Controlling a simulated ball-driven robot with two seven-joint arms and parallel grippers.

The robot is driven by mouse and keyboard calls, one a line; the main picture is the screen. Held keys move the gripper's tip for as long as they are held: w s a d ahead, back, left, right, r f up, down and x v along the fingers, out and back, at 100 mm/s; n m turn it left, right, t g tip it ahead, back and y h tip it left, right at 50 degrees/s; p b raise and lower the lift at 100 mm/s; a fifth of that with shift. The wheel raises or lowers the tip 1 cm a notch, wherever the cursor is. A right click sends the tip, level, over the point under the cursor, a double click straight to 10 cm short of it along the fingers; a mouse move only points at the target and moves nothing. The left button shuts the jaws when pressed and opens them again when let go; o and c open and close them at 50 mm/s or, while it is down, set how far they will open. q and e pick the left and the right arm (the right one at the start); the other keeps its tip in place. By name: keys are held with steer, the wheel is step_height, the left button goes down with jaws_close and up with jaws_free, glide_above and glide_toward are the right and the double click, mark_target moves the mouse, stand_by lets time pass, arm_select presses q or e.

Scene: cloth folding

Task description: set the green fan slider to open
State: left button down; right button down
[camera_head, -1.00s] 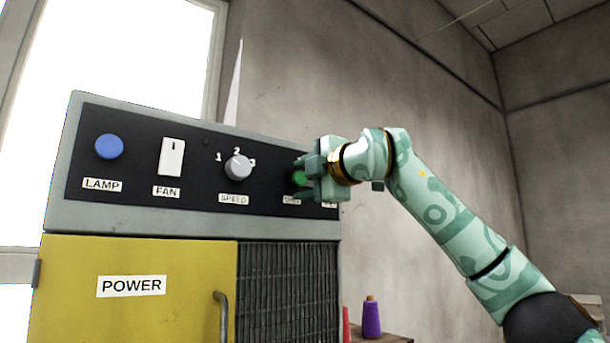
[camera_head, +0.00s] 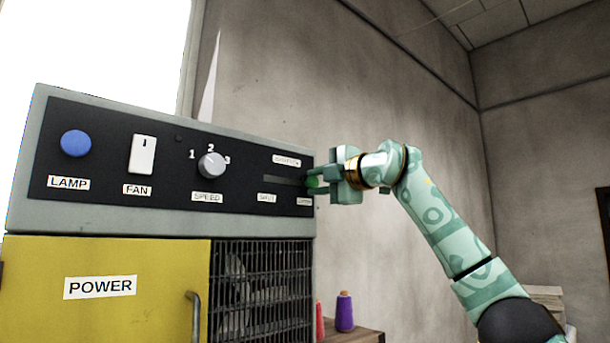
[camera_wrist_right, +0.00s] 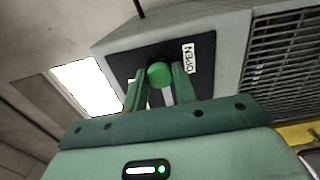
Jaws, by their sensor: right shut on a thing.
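The green slider knob (camera_head: 312,182) is at the right end of its dark horizontal slot (camera_head: 280,180) on the black control panel, by the partly hidden label at the right. The label at the slot's left end reads SHUT. My right gripper (camera_head: 315,183) is shut on the green knob. In the right wrist view the knob (camera_wrist_right: 160,73) sits between the two fingers, beside a label reading OPEN (camera_wrist_right: 188,58). My left gripper is not in view.
The panel also carries a blue LAMP button (camera_head: 76,143), a white FAN switch (camera_head: 142,154) and a SPEED dial (camera_head: 211,165). Below are a yellow POWER door (camera_head: 130,260) and a grille (camera_head: 265,290). Purple (camera_head: 344,312) and red spools stand at the lower right.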

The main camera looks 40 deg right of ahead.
mark_target(317, 184)
steer(key=shift+d, duration=0.1)
steer(key=c, duration=1.1)
jaws_free()
steer(key=shift+d, duration=0.25)
steer(key=s+b, duration=0.2)
steer(key=s, duration=0.1)
steer(key=s+b, duration=0.1)
steer(key=shift+s+d+f, duration=0.1)
steer(key=shift+s+f, duration=0.15)
steer(key=shift+s, duration=0.15)
steer(key=s+d+b, duration=0.1)
steer(key=s+b, duration=0.1)
steer(key=s, duration=0.9)
steer(key=shift+s+r+b, duration=0.15)
steer(key=shift+s+b, duration=0.05)
steer(key=shift+b, duration=0.2)
